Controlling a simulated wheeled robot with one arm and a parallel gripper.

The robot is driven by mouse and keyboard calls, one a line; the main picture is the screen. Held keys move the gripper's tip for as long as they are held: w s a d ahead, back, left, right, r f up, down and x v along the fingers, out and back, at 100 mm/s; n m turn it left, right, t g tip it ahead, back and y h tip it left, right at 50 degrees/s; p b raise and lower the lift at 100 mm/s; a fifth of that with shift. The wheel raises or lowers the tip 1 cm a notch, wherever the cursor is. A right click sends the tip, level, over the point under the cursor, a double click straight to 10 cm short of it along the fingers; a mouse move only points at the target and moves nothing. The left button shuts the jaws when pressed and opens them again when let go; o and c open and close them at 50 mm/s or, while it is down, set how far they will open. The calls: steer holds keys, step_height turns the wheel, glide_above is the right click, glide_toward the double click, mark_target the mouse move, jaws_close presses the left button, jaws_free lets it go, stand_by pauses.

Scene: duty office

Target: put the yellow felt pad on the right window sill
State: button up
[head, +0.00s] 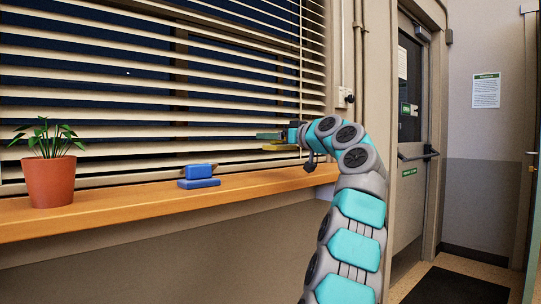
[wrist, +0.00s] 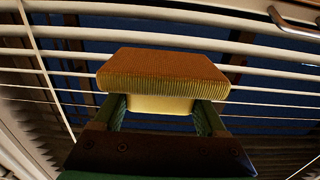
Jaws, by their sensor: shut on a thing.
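My gripper (head: 272,138) is shut on the yellow felt pad (head: 280,147) and holds it in the air above the right part of the wooden window sill (head: 120,205), close to the blinds. In the wrist view the pad (wrist: 165,70) sits between the two fingers of my gripper (wrist: 160,108). It has a ribbed brownish-yellow face and a smooth yellow block part, which the fingers hold. In the head view the pad shows only as a thin yellow strip under the fingers.
A potted plant (head: 50,180) stands on the sill at the left. Blue block-like objects (head: 198,183) lie near the sill's middle. The sill between them and my arm looks clear. Blinds (head: 130,90) hang right behind the sill. A door (head: 410,150) is at the right.

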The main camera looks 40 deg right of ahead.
mark_target(270, 174)
steer(key=shift+w+a+f+b, duration=0.1)
steer(key=shift+w+f+b, duration=0.1)
steer(key=shift+f+b, duration=0.25)
steer(key=shift+w+f+b, duration=0.2)
steer(key=shift+f+b, duration=0.8)
steer(key=shift+f, duration=0.15)
steer(key=shift+w+f+b, duration=0.15)
steer(key=shift+f+b, duration=1.15)
steer(key=shift+f, duration=0.55)
steer(key=shift+f, duration=0.2)
steer(key=o, duration=1.3)
